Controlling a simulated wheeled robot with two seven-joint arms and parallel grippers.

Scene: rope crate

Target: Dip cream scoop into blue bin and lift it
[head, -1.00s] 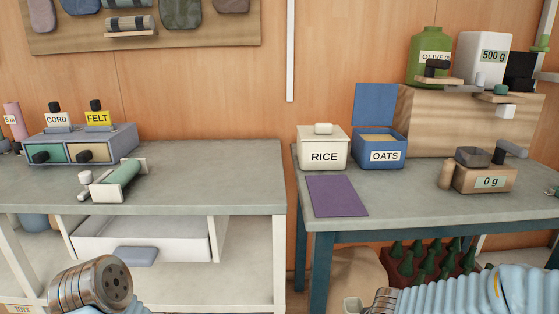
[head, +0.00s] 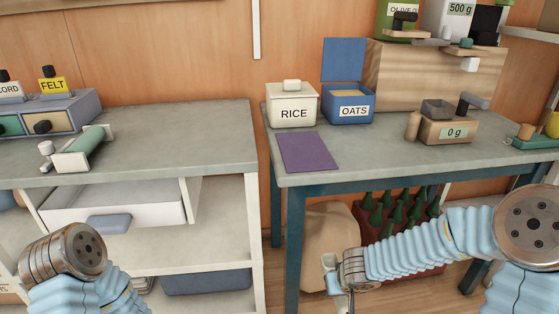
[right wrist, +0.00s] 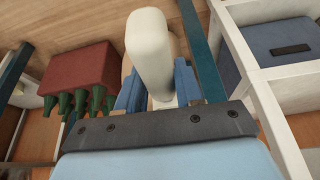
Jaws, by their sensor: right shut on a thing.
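The blue bin (head: 350,113), labelled OATS, stands on the right table with its lid (head: 344,60) raised and a pale fill showing inside. My right gripper (right wrist: 158,92) is shut on the cream scoop (right wrist: 150,45); its cream part sits between the blue fingers in the right wrist view. The scoop's full shape is hidden. Of my left arm only the wrist shows at the lower left; its fingers are out of view.
A cream RICE bin (head: 292,107) with its lid on stands left of the blue bin. A purple mat (head: 306,152) lies in front. The table's front edge (head: 400,175) lies between my right arm and the bins.

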